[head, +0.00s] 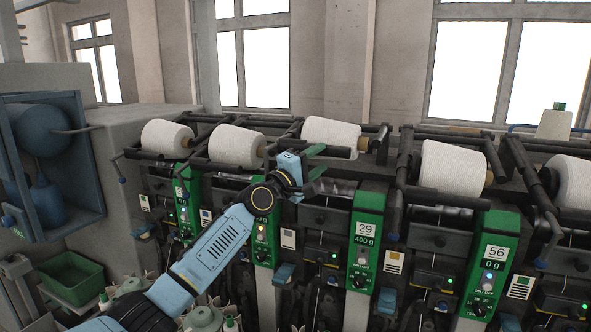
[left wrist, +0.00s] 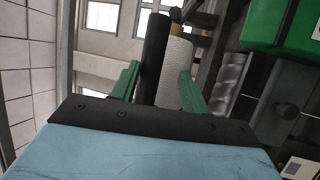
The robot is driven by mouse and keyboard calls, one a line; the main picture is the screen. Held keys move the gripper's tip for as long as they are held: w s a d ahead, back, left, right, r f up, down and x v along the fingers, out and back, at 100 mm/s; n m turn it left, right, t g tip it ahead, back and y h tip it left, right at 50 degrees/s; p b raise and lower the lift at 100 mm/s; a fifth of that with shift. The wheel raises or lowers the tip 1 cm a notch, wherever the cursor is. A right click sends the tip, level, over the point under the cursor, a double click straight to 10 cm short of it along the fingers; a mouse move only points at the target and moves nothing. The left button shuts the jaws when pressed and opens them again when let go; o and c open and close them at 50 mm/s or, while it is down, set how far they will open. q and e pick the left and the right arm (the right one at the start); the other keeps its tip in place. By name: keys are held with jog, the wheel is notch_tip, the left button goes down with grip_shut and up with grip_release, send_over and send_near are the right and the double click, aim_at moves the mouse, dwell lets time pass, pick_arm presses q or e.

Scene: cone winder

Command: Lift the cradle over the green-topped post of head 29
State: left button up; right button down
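The post of head 29 (head: 369,228) has a green top and a panel reading 29 and 400 g. Its cradle has a black bar (head: 339,152) in front of a white yarn cone (head: 331,131). My left gripper (head: 318,162) is at the left part of this bar, left of and above the post. In the left wrist view, the green fingers (left wrist: 160,88) stand apart, with the black bar (left wrist: 152,50) and the white cone (left wrist: 175,68) showing between or beyond them. I cannot tell whether a finger touches the bar. My right gripper is not in view.
Head 56 (head: 495,254), with its own cone (head: 452,169) and cradle, stands to the right. Other cones (head: 236,145) sit to the left. A blue cabinet (head: 47,165) and a green bin (head: 73,279) are at the far left.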

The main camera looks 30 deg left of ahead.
pick_arm(q)
jog(key=v, duration=0.8)
jog(key=shift+s, duration=0.1)
dwell(1.0)
